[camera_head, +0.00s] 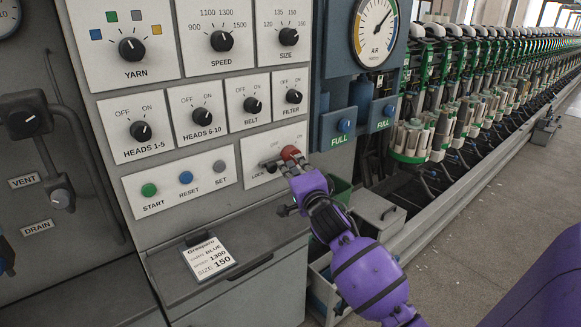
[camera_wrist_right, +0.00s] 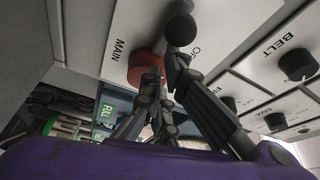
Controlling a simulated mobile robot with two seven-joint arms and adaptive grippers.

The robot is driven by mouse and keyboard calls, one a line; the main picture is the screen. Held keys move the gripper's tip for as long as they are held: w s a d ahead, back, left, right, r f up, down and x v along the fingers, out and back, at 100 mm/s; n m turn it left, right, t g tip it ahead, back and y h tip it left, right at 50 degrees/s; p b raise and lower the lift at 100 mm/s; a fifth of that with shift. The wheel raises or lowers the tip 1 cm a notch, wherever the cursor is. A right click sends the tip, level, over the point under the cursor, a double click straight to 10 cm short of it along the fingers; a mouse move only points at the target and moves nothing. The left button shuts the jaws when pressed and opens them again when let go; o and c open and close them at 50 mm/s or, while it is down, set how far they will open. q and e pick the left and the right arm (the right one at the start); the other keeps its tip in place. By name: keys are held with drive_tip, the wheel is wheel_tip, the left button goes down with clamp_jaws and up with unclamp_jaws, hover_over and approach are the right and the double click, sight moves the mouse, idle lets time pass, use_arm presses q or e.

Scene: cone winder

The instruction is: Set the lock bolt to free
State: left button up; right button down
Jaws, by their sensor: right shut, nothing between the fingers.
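The lock bolt (camera_head: 269,164) is a small dark piece on the lower right panel, above the LOCK lettering and left of the red main knob (camera_head: 290,153). In the right wrist view a dark round knob (camera_wrist_right: 180,28), probably the bolt's end, stands out from the panel beside the red main knob (camera_wrist_right: 146,66). My right gripper (camera_head: 290,166) is shut and empty. Its fingertips (camera_wrist_right: 166,66) are close to both knobs; I cannot tell whether they touch. They partly cover the red knob, and the bolt's setting cannot be read. My left gripper is out of view.
Start, reset and set buttons (camera_head: 186,178) lie left of the bolt. Rows of black selector knobs (camera_head: 252,105) sit above. Blue FULL boxes (camera_head: 337,127) stand to the right.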

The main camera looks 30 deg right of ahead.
sight(275, 167)
drive_tip(key=shift+s+r, duration=0.1)
drive_tip(key=shift+a, duration=0.15)
drive_tip(key=a+p, duration=0.1)
drive_tip(key=a, duration=0.3)
drive_tip(key=shift+s+a, duration=0.15)
drive_tip(key=shift+a, duration=0.1)
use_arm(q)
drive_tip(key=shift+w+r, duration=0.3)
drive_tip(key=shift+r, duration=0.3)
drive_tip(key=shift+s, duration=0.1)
use_arm(e)
drive_tip(key=shift+s+a+f, duration=0.1)
drive_tip(key=shift+f, duration=0.1)
